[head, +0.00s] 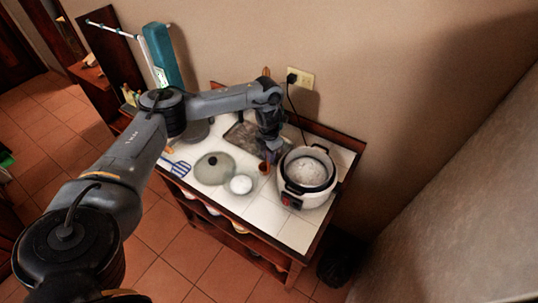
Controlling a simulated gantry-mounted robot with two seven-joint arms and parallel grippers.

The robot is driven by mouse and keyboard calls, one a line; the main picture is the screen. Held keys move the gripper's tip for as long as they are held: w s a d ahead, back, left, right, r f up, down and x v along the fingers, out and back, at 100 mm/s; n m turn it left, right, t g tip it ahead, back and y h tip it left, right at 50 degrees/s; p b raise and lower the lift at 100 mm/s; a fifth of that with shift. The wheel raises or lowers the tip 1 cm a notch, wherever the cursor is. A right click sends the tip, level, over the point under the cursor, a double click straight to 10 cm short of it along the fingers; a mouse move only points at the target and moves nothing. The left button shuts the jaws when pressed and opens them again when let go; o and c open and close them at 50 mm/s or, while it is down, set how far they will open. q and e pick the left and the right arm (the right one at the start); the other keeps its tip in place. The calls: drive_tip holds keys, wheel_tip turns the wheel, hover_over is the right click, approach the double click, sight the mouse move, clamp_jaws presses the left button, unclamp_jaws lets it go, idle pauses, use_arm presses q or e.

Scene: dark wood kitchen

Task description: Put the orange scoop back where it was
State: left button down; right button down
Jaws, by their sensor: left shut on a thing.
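The orange scoop (264,168) shows as a small orange-brown shape just below my left gripper (271,156). My left gripper points down over the white tiled counter (237,204), just left of the rice cooker, and is shut on the scoop. The gripper hides part of the scoop, and I cannot tell whether the scoop touches the counter. The white rice cooker (306,199) stands open at the right end of the counter, with pale contents inside. My right gripper is not in view.
A glass lid (214,168) and a small white bowl (241,184) lie left of the gripper. A blue slotted spatula (176,166) is at the counter's left edge. A dark board (242,136) lies behind. A cord runs from the cooker to the wall outlet (300,78).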

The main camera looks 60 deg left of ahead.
use_arm(q)
drive_tip(key=shift+f, duration=0.35)
drive_tip(key=c, duration=1.1)
unclamp_jaws()
drive_tip(key=shift+o, duration=0.2)
drive_tip(key=shift+r, duration=0.1)
drive_tip(key=shift+r, duration=0.45)
wheel_tip(320, 180, up, 3)
drive_tip(key=shift+f, duration=0.2)
wheel_tip(320, 180, up, 7)
drive_tip(key=p, duration=0.3)
drive_tip(key=shift+r+p, duration=0.2)
drive_tip(key=shift+p, duration=0.2)
drive_tip(key=shift+r+p, duration=0.35)
drive_tip(key=shift+r, duration=0.3)
